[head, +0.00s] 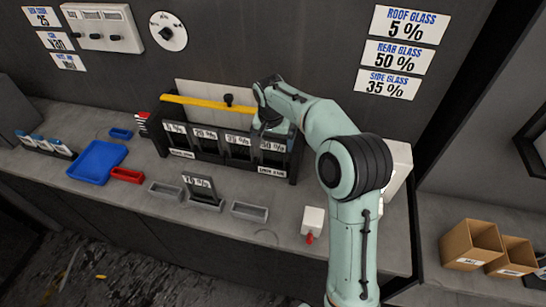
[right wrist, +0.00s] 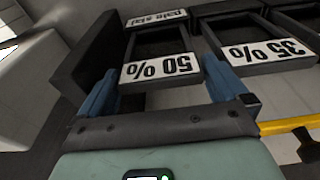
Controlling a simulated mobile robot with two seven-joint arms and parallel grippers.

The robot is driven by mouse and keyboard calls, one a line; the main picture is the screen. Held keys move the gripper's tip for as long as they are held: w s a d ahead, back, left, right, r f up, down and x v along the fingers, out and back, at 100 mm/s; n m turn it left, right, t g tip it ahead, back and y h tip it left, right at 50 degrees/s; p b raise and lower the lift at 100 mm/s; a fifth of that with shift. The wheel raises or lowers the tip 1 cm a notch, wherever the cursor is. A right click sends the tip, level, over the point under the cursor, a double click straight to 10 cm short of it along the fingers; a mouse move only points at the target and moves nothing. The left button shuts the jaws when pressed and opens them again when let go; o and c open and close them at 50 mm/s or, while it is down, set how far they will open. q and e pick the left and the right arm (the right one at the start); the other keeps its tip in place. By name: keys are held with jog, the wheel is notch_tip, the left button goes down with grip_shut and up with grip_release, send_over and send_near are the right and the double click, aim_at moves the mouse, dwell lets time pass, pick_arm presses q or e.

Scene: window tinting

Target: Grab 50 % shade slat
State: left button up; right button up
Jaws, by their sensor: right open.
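The black rack (head: 294,166) on the counter holds several dark slats with white percent labels. The 50 % slat (head: 272,147) is in its rightmost slot. In the right wrist view the 50 % slat (right wrist: 160,69) shows upside down between the blue fingers of my right gripper (right wrist: 162,88). The fingers are open, one to each side of its label, and I cannot tell whether they touch it. My left gripper is not in view.
A yellow bar (head: 205,103) runs along the rack's back. In front stand a small dark labelled slat (head: 199,185) and grey trays (head: 249,211). A blue tray (head: 97,160) is at left. A white box with a red tip (head: 313,221) is at right.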

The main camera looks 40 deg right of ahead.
notch_tip(320, 180, down, 2)
jog(key=shift+d+f, duration=0.1)
jog(key=shift+d, duration=0.05)
jog(key=shift+w, duration=0.1)
jog(key=c, duration=1)
